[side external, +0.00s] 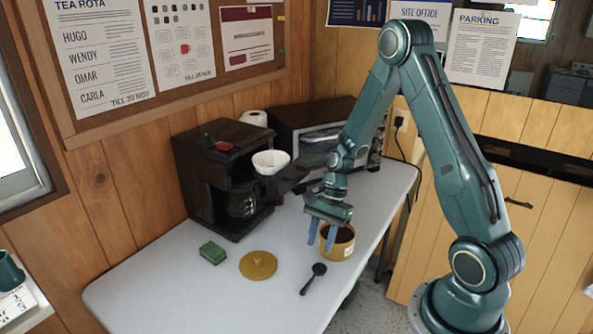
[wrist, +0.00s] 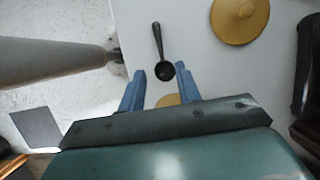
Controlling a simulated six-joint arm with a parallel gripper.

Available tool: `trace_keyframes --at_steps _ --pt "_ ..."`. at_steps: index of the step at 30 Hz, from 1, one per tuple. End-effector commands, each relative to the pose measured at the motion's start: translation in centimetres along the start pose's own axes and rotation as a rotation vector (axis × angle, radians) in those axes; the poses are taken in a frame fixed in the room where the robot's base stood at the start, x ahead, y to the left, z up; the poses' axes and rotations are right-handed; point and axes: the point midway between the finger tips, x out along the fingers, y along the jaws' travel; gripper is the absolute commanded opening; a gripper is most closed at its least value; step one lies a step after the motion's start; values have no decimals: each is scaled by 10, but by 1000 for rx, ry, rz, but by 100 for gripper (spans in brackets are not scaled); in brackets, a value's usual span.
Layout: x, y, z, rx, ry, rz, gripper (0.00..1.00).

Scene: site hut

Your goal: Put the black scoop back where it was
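The black scoop (side external: 314,278) lies on the white table, in front of the tan canister (side external: 340,247). In the wrist view the scoop (wrist: 159,42) has its bowl nearest me and its handle pointing away. The canister is lidless, with dark contents; only a small part of it (wrist: 168,100) shows between my fingers in the wrist view. Its round mustard lid (side external: 258,265) lies flat on the table and also shows in the wrist view (wrist: 234,18). My gripper (side external: 321,246) is open and empty, its blue fingers by the canister's near left side. The fingers partly hide the canister.
A green sponge (side external: 212,253) lies left of the lid. A black coffee maker (side external: 205,178) with a glass carafe and a white filter (side external: 271,162) stands behind. A dark oven (side external: 310,115) is at the back. The front left of the table (side external: 180,290) is clear.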

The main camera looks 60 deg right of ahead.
Motion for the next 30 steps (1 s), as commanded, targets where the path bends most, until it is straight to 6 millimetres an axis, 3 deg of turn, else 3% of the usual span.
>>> trace_keyframes --at_steps 7,30 --pt "-19 0 0 1 1 -1 33" --pt "-25 0 3 -21 9 -2 33"
